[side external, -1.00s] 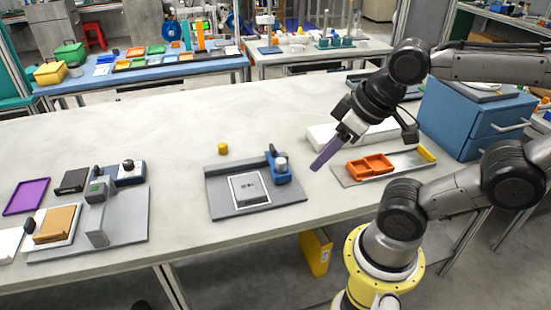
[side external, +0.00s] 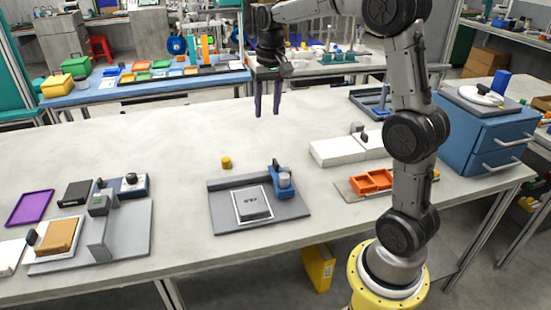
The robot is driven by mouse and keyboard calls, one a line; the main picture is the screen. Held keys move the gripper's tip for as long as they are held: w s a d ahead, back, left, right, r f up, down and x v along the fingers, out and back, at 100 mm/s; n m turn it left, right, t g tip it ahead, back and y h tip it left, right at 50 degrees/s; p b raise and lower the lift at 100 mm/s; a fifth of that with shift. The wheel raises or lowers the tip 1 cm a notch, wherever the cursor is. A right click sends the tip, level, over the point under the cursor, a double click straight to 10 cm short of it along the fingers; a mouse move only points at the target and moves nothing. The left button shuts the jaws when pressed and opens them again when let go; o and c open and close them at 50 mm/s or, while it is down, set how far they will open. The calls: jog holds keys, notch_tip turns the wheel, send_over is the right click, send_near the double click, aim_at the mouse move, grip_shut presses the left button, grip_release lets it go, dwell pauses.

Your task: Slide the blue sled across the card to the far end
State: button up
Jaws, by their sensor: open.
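The blue sled (side external: 282,183), with a dark upright handle and a pale round knob, sits at the right end of a grey base plate (side external: 225,215). The white-edged card (side external: 253,205) lies flat on the plate, to the left of the sled, with a grey panel and small dark print. My gripper (side external: 267,114) has two purple fingers pointing down, parted and empty. It appears high in the picture, above and behind the plate, well apart from the sled.
A small yellow cylinder (side external: 226,162) stands behind the plate. An orange tray (side external: 372,180) and a white box (side external: 335,150) are to the right. A second grey fixture (side external: 125,230) and a purple tray (side external: 30,208) are at left.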

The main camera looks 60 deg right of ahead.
jog(key=m+g, duration=0.1)
send_over(275, 161)
notch_tip(275, 161, down, 6)
notch_tip(275, 161, down, 13)
jog(key=shift+s, duration=0.1)
jog(key=shift+c, duration=0.3)
grip_shut()
dwell(1.3)
